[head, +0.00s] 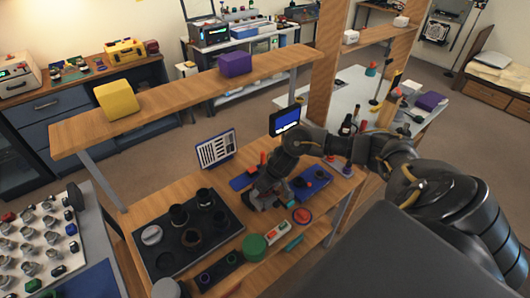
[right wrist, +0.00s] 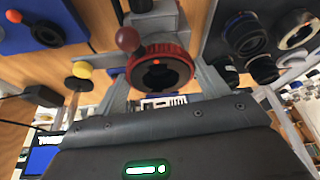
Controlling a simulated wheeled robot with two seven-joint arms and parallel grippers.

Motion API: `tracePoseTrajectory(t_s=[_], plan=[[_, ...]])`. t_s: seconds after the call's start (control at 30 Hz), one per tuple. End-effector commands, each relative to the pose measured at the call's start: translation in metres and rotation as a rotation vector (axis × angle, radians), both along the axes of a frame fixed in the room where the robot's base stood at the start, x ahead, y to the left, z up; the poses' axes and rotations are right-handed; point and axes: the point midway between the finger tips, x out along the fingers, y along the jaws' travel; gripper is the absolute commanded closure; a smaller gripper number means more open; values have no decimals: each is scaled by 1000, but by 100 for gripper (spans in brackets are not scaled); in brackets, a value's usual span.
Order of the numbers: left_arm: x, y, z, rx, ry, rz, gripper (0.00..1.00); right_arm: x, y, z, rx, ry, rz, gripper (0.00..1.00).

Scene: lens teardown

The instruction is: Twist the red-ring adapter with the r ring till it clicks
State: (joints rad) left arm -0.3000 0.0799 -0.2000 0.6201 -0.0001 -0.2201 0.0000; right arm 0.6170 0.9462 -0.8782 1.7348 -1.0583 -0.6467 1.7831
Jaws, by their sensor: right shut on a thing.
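The red-ring adapter (right wrist: 160,67) is in the middle of the right wrist view, a red ribbed ring around a dark round opening. My right gripper (right wrist: 162,82) has a grey finger on each side of it and is shut on it. A grey block stands just behind the adapter, and I cannot tell how the two join. In the head view my right gripper (head: 262,202) is low over the workbench, right of the dark parts tray, and hides the adapter there. My left gripper is not in view.
The dark tray (head: 160,262) with several lens parts lies left of my right gripper. A blue mat (head: 318,176), a red-rimmed disc (head: 302,216) and a green round piece (head: 255,247) are close by. A dark red ball (right wrist: 128,38) is beside the adapter. A shelf (head: 180,93) runs above the bench.

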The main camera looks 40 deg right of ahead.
Motion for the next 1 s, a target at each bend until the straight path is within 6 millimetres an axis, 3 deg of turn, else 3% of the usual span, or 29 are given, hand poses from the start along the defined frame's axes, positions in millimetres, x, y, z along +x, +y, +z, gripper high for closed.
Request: tracePoseTrajectory(t_s=[0.17, 0.2, 0.37, 0.73, 1.0], plan=[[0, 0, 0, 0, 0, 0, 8, 1, 0, 0, 1, -2, -1, 51], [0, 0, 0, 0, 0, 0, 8, 1, 0, 0, 1, -2, -1, 23], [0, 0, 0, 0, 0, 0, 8, 0, 0, 0, 0, -1, 0, 2], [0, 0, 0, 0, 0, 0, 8, -2, 0, 6, 1, -2, 1, 1], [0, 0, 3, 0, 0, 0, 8, -19, -3, 52, -2, -5, 2, 1]])
